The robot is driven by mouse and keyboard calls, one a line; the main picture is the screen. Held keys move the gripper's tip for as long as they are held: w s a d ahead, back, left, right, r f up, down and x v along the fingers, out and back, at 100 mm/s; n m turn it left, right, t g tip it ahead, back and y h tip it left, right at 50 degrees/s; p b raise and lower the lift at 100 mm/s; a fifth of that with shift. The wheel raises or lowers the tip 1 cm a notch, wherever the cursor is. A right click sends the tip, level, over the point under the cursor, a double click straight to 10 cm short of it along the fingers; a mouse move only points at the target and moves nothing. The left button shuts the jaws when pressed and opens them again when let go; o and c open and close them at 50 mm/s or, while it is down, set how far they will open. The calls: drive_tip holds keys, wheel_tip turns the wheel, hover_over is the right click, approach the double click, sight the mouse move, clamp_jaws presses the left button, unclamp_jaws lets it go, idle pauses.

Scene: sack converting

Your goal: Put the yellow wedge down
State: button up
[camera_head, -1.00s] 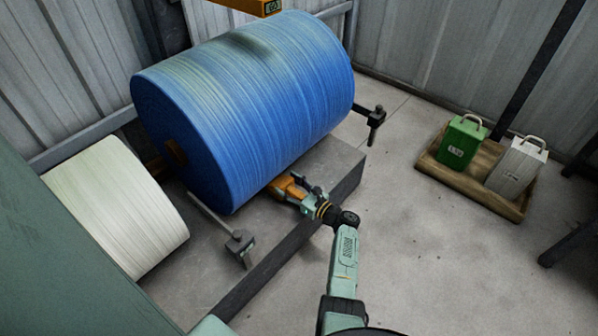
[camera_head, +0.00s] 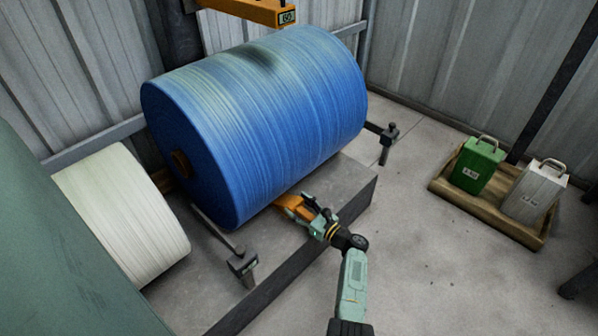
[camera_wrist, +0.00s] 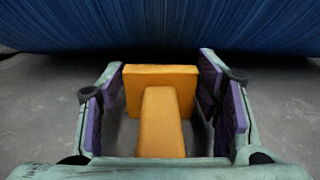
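The yellow wedge (camera_head: 291,203) shows orange-yellow by the lower edge of the big blue roll (camera_head: 262,112), over the grey plinth (camera_head: 350,192). In the wrist view the wedge (camera_wrist: 161,120) has a broad far block and a narrower part toward me. My gripper (camera_head: 306,209) has its purple pads on both sides of the broad block, close against it at the tips. The blue roll (camera_wrist: 160,25) lies just beyond the fingertips. Whether the wedge touches the plinth or the roll is not clear.
A white roll (camera_head: 122,212) stands left. Dark-headed posts (camera_head: 243,264) and (camera_head: 389,135) flank the blue roll. A wooden tray (camera_head: 455,191) with a green can (camera_head: 476,167) and a white can (camera_head: 533,192) is right. An orange beam (camera_head: 245,9) hangs above. The floor between is clear.

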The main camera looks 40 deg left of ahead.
drive_tip(key=o, duration=0.3)
drive_tip(key=shift+o, duration=0.2)
drive_tip(key=shift+r, duration=0.1)
drive_tip(key=shift+r, duration=0.2)
drive_tip(key=d+p, duration=0.4)
drive_tip(key=d, duration=0.8)
drive_tip(key=shift+s, duration=0.45)
